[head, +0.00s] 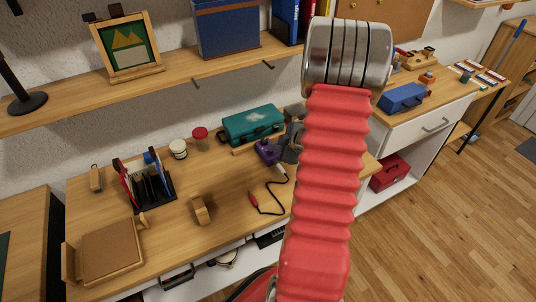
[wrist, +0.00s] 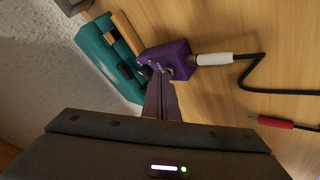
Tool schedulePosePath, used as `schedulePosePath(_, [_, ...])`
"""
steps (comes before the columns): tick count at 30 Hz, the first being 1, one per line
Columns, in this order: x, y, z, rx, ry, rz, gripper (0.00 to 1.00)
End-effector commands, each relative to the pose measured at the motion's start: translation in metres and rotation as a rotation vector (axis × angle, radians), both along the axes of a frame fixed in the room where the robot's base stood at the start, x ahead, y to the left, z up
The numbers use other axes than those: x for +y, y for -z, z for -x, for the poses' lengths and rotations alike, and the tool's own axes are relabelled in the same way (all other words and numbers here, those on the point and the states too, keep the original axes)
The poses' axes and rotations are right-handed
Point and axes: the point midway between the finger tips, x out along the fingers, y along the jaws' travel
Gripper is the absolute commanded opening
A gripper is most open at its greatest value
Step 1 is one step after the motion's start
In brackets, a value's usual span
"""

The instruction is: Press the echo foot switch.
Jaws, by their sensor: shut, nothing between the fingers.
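The echo foot switch is a small purple box (head: 267,152) on the wooden desk, just in front of the teal case. In the wrist view the purple box (wrist: 180,52) has a white plug in one side and a small round metal button (wrist: 167,71) facing my fingers. My gripper (wrist: 160,78) is shut and empty, its fingertips right at the button. I cannot tell whether they touch it. In the head view my red arm hides part of the gripper, whose dark body shows just right of the box.
The teal case (head: 252,125) stands close behind the box. A black cable (head: 262,211) with a red plug (head: 253,199) lies in front. A wooden block (head: 200,210) and a file rack (head: 152,190) stand further left. A shelf (head: 190,80) runs above the desk.

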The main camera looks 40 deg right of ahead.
Motion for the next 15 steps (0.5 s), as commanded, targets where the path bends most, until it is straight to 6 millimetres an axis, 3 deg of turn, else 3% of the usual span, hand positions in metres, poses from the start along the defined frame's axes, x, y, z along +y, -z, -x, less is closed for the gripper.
schedulePosePath(15, [0.0,-0.0063,-0.0002,0.0,-0.002,0.002,0.0])
